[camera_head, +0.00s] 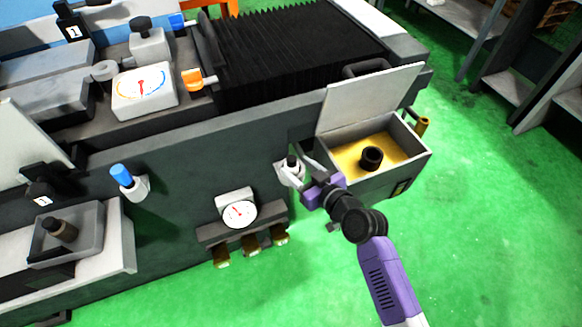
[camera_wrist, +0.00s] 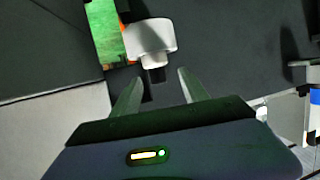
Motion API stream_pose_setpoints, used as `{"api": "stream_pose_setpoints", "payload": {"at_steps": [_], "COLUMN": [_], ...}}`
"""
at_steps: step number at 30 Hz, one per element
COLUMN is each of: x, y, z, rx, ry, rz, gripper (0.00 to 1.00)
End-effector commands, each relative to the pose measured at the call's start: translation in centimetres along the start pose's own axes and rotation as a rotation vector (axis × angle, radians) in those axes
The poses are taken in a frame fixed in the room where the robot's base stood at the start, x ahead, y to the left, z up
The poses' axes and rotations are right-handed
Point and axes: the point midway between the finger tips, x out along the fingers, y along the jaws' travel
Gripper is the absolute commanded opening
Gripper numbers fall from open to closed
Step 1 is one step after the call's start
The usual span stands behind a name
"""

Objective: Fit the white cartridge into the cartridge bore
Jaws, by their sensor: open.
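A white cylindrical piece (camera_wrist: 150,36), which looks like the white cartridge, has a narrower stem pointing toward my gripper. In the head view, a white piece with a dark top (camera_head: 290,172) is at the machine's side, beside my fingers. My gripper (camera_wrist: 160,82) is open and empty, its fingertips just short of the stem and on either side of it. A black ring with a dark hole (camera_head: 371,158), probably the cartridge bore, stands on the yellow floor of an open box at the machine's right end. My gripper is left of this box.
The box's grey lid (camera_head: 370,98) is raised behind it. A dial gauge (camera_head: 239,214) sits on a ledge with several brass pieces below. A blue-topped fitting (camera_head: 122,176) projects from the machine's side at left. Green floor (camera_head: 480,220) is clear at right.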

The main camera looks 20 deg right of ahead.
Motion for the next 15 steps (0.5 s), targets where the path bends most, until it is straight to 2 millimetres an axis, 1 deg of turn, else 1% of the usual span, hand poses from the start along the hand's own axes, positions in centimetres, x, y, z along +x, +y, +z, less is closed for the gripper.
{"api": "stream_pose_setpoints", "payload": {"at_steps": [3, 7, 10, 15], "x": [1.8, 3.5, 4.1, 4.3], "y": [0.3, 0.3, 0.3, 0.3], "z": [-0.5, -0.3, -0.3, -0.3], "rx": [0.001, 0.001, 0.001, 0.001], "ry": [0.002, 0.001, 0.001, 0.001], "rz": [0.001, -0.001, 0.000, 0.001], "gripper": [0.52, 0.52, 0.52, 0.52]}}
